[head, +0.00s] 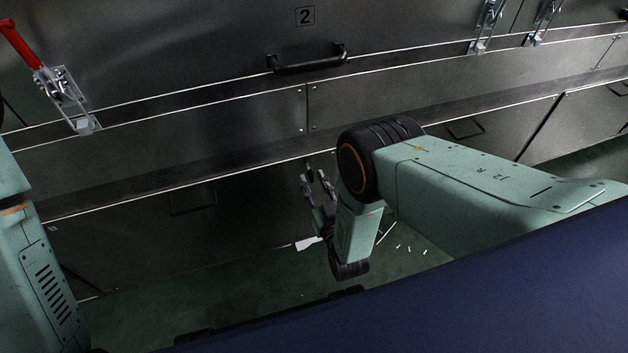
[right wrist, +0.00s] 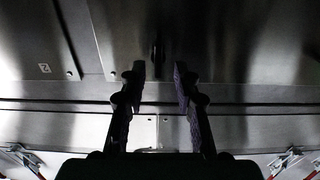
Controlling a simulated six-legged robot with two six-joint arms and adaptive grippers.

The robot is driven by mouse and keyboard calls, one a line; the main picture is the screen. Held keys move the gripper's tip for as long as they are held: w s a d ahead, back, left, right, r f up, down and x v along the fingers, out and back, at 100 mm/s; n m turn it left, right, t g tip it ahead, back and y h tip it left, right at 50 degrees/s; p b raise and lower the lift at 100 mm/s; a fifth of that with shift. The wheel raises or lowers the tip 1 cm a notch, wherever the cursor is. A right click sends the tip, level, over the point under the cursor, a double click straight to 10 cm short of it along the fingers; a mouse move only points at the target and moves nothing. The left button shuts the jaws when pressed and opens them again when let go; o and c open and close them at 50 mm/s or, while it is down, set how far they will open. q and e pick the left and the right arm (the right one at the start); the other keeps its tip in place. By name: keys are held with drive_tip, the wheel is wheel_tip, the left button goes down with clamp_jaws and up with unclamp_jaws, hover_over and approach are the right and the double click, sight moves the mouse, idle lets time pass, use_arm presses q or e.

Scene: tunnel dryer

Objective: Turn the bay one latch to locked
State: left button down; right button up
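Several metal toggle latches are fixed along the dryer wall. One with a raised red handle (head: 62,95) is at the upper left in the head view. Two more, a latch (head: 487,28) and its neighbour (head: 542,25), are at the upper right. My right gripper (head: 315,178) is open and empty, pointing toward the lower wall panels. Its two fingers stand apart in the right wrist view (right wrist: 158,72), with a small dark upright part (right wrist: 156,45) between and beyond them. My left gripper is out of view.
Ledges run along the wall. White scraps (head: 308,243) lie on the green floor (head: 215,285). Latches with red parts show at the lower left (right wrist: 22,157) and lower right (right wrist: 287,160) in the right wrist view.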

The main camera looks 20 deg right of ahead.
drive_tip(key=shift+w, duration=0.85)
drive_tip(key=shift+c, duration=0.2)
clamp_jaws()
